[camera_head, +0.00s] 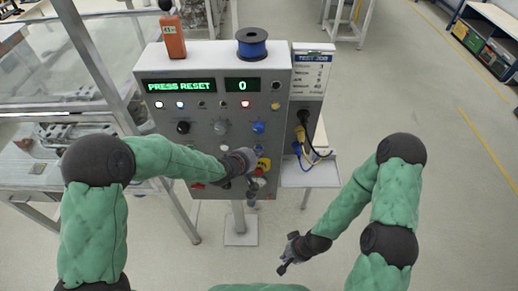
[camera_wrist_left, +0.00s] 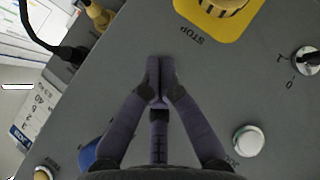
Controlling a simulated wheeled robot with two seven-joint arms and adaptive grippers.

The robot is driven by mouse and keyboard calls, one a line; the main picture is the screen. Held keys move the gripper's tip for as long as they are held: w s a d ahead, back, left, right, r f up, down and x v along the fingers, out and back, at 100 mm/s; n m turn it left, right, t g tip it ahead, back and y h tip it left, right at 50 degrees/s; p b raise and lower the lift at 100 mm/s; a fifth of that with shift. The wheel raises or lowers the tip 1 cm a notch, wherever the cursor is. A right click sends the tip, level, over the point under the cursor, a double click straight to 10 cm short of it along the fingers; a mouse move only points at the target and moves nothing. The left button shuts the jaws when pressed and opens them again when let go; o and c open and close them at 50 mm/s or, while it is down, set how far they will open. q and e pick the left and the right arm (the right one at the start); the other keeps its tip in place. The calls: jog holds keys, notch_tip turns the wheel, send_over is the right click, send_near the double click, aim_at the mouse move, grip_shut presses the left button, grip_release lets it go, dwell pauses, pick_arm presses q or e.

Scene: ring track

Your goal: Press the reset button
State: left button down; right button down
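The grey control panel (camera_head: 205,150) shows "PRESS RESET" on its green display (camera_head: 180,86) and "0" beside it. No label reading RESET is legible, so I cannot tell which button it is. A blue button (camera_head: 258,128) sits on the right of the panel; its edge shows in the left wrist view (camera_wrist_left: 88,156). My left gripper (camera_head: 248,160) is at the panel's lower right, fingertips (camera_wrist_left: 160,75) together and empty, between the blue button and the yellow STOP plate (camera_wrist_left: 230,22). Contact with the panel cannot be told. My right gripper (camera_head: 290,256) hangs low, away from the panel.
A white button (camera_wrist_left: 248,140) and a rotary switch (camera_wrist_left: 308,60) are near the left fingers. Cables (camera_head: 305,140) hang on the panel's right side. A blue spool (camera_head: 252,42) and an orange device (camera_head: 173,38) stand on top.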

pick_arm(q)
jog(key=shift+w, duration=0.2)
dwell(0.5)
jog(key=shift+s, duration=0.8)
jog(key=s, duration=0.5)
dwell(0.3)
dwell(0.7)
